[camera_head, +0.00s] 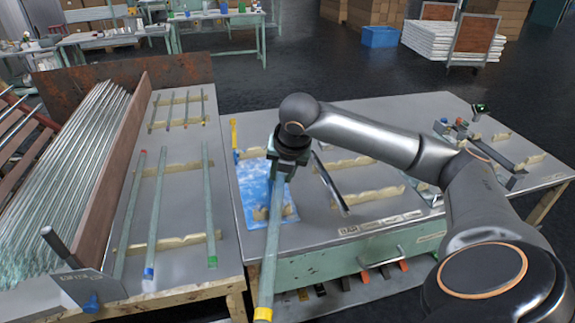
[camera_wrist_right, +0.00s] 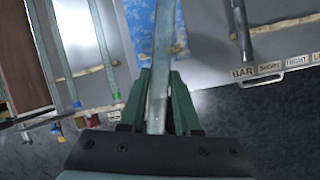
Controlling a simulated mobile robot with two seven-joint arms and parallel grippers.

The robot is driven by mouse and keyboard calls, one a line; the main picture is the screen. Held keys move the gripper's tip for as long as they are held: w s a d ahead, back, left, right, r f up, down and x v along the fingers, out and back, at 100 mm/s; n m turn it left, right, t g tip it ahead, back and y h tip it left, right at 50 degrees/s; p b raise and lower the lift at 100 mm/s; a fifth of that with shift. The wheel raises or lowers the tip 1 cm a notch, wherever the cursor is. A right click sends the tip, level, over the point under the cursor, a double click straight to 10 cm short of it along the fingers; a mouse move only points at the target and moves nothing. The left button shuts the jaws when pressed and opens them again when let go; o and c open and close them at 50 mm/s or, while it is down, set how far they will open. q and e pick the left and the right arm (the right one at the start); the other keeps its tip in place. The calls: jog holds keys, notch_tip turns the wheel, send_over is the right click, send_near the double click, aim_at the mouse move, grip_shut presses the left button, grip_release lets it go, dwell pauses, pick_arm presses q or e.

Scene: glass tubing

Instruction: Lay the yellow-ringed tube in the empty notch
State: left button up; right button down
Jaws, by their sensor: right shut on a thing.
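My right gripper (camera_head: 280,175) is shut on a long pale-green glass tube (camera_head: 271,240) with a yellow ring near its lower end in the head view. The tube is raised, passing over a blue-patterned sheet and the right table's front left corner. In the wrist view the tube (camera_wrist_right: 162,50) runs between the green fingers (camera_wrist_right: 157,95); its yellow ring is out of that picture. Notched wooden rests (camera_head: 182,168) on the left table bear several tubes, with blue (camera_head: 155,220) and green (camera_head: 209,215) rings among them. I cannot tell which notch is empty. My left gripper is not in view.
The right table (camera_head: 330,215) carries more notched rests (camera_head: 373,196), a dark bar (camera_head: 331,185) and labels at its front edge. A gap separates the two tables. A brown board (camera_head: 105,165) and a heap of tubing (camera_head: 60,160) lie left of the left table's rests.

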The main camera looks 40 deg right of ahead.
jog(key=s+a+f+m+g, duration=0.1)
jog(key=s+a+m+g, duration=0.3)
jog(key=a+m, duration=0.5)
jog(key=s+a+f+m+g, duration=0.2)
jog(key=s+a+m+g, duration=0.2)
jog(key=a+m, duration=0.6)
jog(key=m, duration=0.6)
jog(key=shift+s+a+m+g+h, duration=0.25)
jog(key=shift+s+m+g+h, duration=0.05)
jog(key=shift+s+g+h, duration=0.1)
